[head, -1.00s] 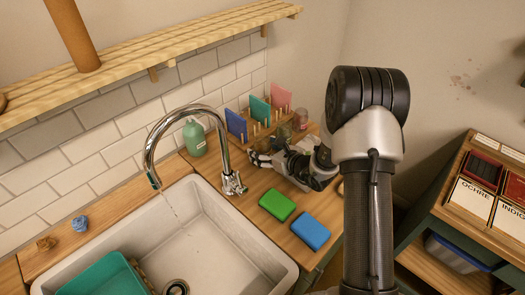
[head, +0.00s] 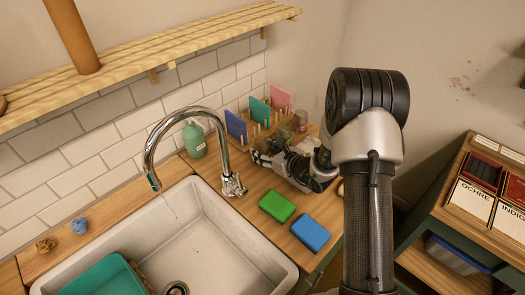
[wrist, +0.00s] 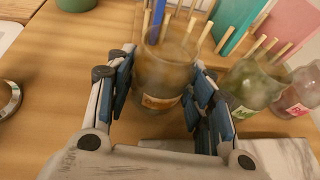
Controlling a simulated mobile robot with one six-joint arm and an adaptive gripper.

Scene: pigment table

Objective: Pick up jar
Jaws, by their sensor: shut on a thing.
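A glass jar (wrist: 164,78) with an orange-marked label stands between the two fingers of my gripper (wrist: 160,102) in the wrist view. The blue-padded fingers are shut on its sides. In the head view my gripper (head: 260,157) is low over the wooden counter, behind the green sponge, and the held jar cannot be made out there. A green glass jar (wrist: 250,85) and a pink glass jar (wrist: 296,92) stand just right of the held one in the wrist view. The pink jar also shows in the head view (head: 300,120).
Wooden pegs and blue, teal and pink boards (head: 236,126) stand close behind the jars. A pale marble slab (wrist: 275,153) lies near my right finger. A green sponge (head: 277,206), a blue sponge (head: 311,233), the tap (head: 233,185) and the sink (head: 225,235) are nearby.

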